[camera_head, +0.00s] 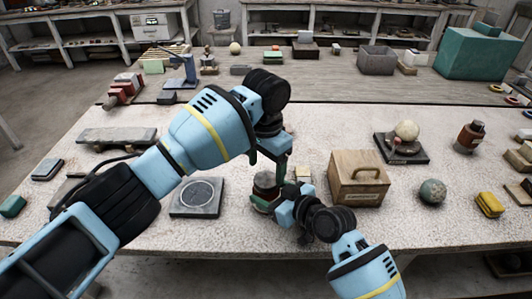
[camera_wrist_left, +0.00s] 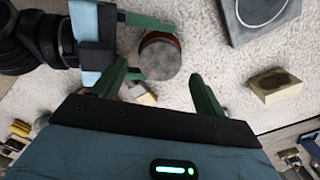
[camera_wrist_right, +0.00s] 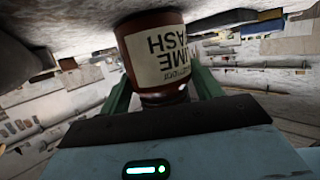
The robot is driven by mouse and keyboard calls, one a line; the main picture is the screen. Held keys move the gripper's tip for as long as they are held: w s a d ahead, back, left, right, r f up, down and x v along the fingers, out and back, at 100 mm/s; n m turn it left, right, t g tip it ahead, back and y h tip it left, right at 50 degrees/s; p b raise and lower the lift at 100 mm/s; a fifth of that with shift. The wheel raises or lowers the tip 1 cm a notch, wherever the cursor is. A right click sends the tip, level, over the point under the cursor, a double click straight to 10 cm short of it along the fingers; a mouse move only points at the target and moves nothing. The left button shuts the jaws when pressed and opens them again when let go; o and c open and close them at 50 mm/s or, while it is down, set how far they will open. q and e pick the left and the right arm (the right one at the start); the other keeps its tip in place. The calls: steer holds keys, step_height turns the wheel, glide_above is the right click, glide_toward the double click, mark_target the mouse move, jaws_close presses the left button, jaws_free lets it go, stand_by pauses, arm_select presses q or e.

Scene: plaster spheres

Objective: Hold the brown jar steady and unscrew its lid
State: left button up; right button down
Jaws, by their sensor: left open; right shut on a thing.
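The brown jar (camera_wrist_right: 158,58) stands upright on the table; its cream label reads upside down in the right wrist view. Its round grey lid (camera_wrist_left: 158,57) is seen from above in the left wrist view and shows in the head view (camera_head: 266,183). My right gripper (camera_head: 268,204) is shut on the jar's body from the side, low over the table. My left gripper (camera_head: 275,160) points down above the jar, open, its fingers on either side of the lid in the left wrist view with gaps visible. The jar's far side is hidden.
A grey slab with a ring (camera_head: 197,197) lies left. A small pale block (camera_head: 303,174) is just behind. Another brown bottle (camera_head: 469,137) and a greenish sphere (camera_head: 432,191) stand farther right.

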mark_target(266, 179)
arm_select(q)
steer(key=shift+f, duration=1.75)
arm_select(e)
steer(key=shift+f, duration=0.1)
arm_select(q)
steer(key=shift+c, duration=0.3)
steer(key=c, duration=0.9)
steer(key=n, duration=0.6)
steer(key=shift+r, duration=0.1)
steer(key=shift+r, duration=0.25)
steer(key=shift+r, duration=0.75)
steer(key=shift+r, duration=0.1)
